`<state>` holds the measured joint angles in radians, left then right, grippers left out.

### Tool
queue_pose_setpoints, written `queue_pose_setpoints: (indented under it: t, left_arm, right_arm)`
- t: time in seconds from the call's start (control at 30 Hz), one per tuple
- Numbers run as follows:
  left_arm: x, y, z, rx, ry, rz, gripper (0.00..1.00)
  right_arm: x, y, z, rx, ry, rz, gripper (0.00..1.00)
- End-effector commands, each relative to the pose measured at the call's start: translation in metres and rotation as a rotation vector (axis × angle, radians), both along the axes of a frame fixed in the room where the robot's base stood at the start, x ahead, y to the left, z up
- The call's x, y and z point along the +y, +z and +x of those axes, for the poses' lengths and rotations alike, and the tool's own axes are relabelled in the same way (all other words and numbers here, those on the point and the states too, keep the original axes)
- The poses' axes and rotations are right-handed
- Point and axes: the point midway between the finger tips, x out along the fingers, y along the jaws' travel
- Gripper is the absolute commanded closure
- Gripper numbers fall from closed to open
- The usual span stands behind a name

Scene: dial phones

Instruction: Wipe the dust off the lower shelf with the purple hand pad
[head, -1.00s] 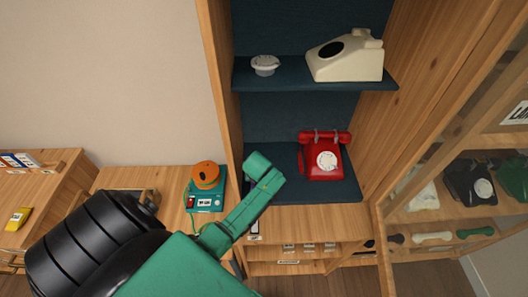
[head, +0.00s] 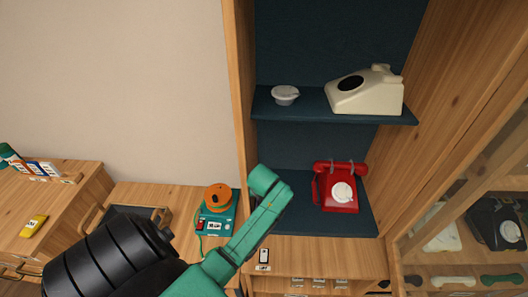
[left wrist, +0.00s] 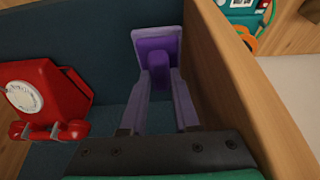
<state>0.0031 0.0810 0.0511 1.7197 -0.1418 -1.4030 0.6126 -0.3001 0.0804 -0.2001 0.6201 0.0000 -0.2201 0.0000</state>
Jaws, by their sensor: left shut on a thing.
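The dark blue lower shelf (head: 305,222) carries a red dial phone (head: 338,190) and also shows in the left wrist view (left wrist: 108,118). My left gripper (left wrist: 160,82) is shut on the handle of the purple hand pad (left wrist: 158,40). The pad is inside the cabinet near its wooden side wall, with the red phone (left wrist: 45,98) to its left in the wrist view. I cannot tell whether the pad touches the shelf. In the head view my green arm hides the gripper and pad. I cannot make out dust. My right gripper is out of view.
The upper shelf (head: 300,108) holds a cream phone (head: 368,92) and a small pale dish (head: 285,95). A teal device with an orange top (head: 218,198) stands on a low bench left of the cabinet. A glass door (head: 470,200) stands at the right.

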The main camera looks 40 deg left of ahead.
Motion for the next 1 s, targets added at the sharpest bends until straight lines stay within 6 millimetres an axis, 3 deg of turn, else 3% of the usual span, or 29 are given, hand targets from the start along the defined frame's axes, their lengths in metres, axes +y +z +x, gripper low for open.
queue_pose_setpoints:
  t: [0.33,0.6,1.0]
  left_arm:
    - [0.0,0.006,0.0,-0.001,0.0,0.001,1.0]
    - [0.0,0.032,0.0,0.0,0.001,0.001,1.0]
    - [0.0,0.033,0.0,0.001,0.0,0.001,1.0]
  right_arm:
    - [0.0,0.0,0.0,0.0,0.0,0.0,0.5]
    - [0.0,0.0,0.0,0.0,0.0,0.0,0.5]
    - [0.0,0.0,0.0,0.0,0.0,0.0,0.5]
